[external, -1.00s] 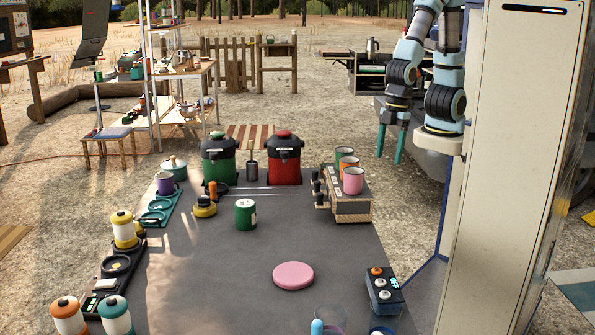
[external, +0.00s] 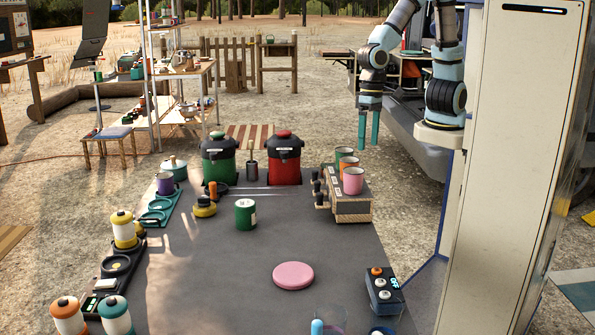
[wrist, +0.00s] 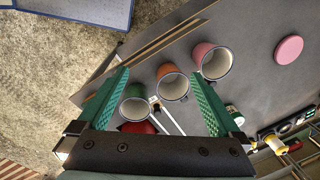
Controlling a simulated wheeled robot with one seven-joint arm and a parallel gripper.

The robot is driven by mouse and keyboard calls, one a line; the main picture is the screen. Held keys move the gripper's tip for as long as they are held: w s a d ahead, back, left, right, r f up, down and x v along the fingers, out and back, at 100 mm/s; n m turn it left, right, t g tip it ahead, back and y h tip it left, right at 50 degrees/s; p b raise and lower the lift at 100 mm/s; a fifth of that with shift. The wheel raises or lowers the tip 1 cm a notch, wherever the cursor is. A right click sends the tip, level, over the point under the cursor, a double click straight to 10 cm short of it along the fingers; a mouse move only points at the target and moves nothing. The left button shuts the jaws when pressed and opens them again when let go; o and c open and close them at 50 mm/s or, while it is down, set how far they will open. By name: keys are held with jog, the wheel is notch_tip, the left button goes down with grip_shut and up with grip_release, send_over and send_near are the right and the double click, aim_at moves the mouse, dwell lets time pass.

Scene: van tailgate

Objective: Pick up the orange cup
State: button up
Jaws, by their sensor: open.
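The orange cup (external: 342,164) stands upright in a row of three on a small wooden rack (external: 352,212) at the table's far right. It is between a green cup (external: 341,154) behind it and a pink cup (external: 353,181) in front, which partly hides it. In the wrist view the orange cup (wrist: 172,86) shows its open top, with the green cup (wrist: 134,111) lower left and the pink cup (wrist: 211,62) upper right. My gripper (external: 368,128) is open and empty, pointing down, above and to the right of the cups, apart from them.
A red lidded container (external: 284,160) and a green one (external: 219,161) stand left of the rack. A pink disc (external: 293,275) and a green can (external: 245,214) lie on the grey table. A tall cream panel (external: 510,160) stands at the right.

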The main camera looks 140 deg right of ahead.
jog(key=w+d+r+m+p, duration=0.1)
jog(key=w+d+r+m, duration=0.25)
jog(key=m, duration=0.75)
jog(key=shift+y, duration=0.3)
jog(key=f, duration=1)
jog(key=shift+w+f, duration=0.25)
jog(key=shift+f, duration=0.1)
jog(key=c, duration=1.4)
jog(key=shift+o, duration=0.2)
